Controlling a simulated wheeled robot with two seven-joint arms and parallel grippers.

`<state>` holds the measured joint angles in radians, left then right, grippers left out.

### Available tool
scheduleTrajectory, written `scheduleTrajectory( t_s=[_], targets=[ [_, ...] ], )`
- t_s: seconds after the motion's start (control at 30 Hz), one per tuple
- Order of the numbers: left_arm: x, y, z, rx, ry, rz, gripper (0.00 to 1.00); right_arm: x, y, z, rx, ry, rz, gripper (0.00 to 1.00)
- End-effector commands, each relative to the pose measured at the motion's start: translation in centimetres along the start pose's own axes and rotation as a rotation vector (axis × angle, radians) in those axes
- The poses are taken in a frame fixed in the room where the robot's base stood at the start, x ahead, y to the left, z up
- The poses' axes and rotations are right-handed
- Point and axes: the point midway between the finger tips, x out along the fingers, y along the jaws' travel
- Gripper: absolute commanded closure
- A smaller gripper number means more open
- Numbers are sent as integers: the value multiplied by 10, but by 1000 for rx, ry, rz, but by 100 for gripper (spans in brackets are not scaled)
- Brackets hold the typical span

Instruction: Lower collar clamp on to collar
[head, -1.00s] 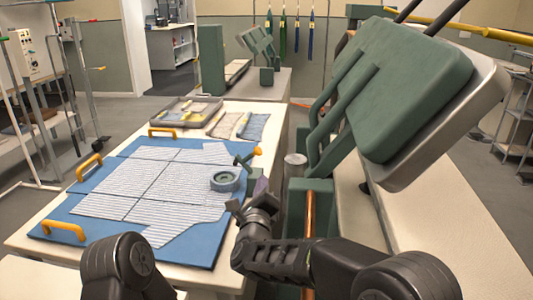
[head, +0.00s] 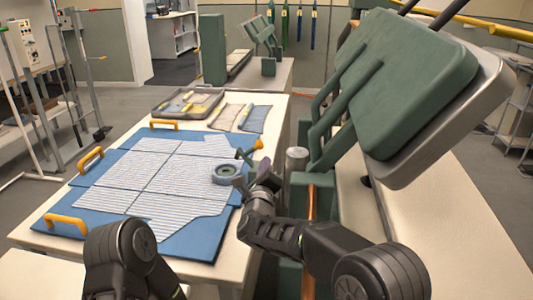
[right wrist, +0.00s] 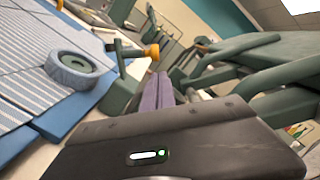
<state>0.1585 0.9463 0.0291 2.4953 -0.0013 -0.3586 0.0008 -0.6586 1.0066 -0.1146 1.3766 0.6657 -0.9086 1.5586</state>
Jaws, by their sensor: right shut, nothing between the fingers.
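The collar (head: 226,172) is a grey-blue ring lying flat on the striped shirt piece (head: 160,178) at the right side of the blue board. It also shows in the right wrist view (right wrist: 76,69). The collar clamp (head: 244,156) is a green arm with an orange knob (head: 258,144), standing beside the ring at the board's right edge. In the right wrist view the clamp arm (right wrist: 122,68) is raised and its knob (right wrist: 152,50) points away. My right gripper (right wrist: 155,92) is shut and empty, near the clamp and apart from the knob. My left gripper is out of view.
A large green padded press plate (head: 420,85) is tilted up at the right. The blue board (head: 185,242) has orange handles (head: 66,224). A grey tray (head: 187,103) and folded cloths (head: 238,117) lie at the table's far end.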

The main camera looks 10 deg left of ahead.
Motion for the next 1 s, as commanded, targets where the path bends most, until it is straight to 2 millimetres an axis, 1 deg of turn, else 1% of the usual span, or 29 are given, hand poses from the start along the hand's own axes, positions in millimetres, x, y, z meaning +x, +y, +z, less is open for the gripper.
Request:
scheduleTrajectory(
  t_s=[0.03,0.2,0.37,0.53,1.0],
  targets=[
    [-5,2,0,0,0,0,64,9,-2,1,0,2,-1,100],
    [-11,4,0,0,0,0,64,33,0,1,0,1,0,100],
    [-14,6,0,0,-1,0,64,46,-1,0,0,0,-1,100],
    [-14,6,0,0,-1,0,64,49,0,0,0,1,1,100],
    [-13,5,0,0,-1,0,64,49,1,1,-19,0,3,100]
  ],
)
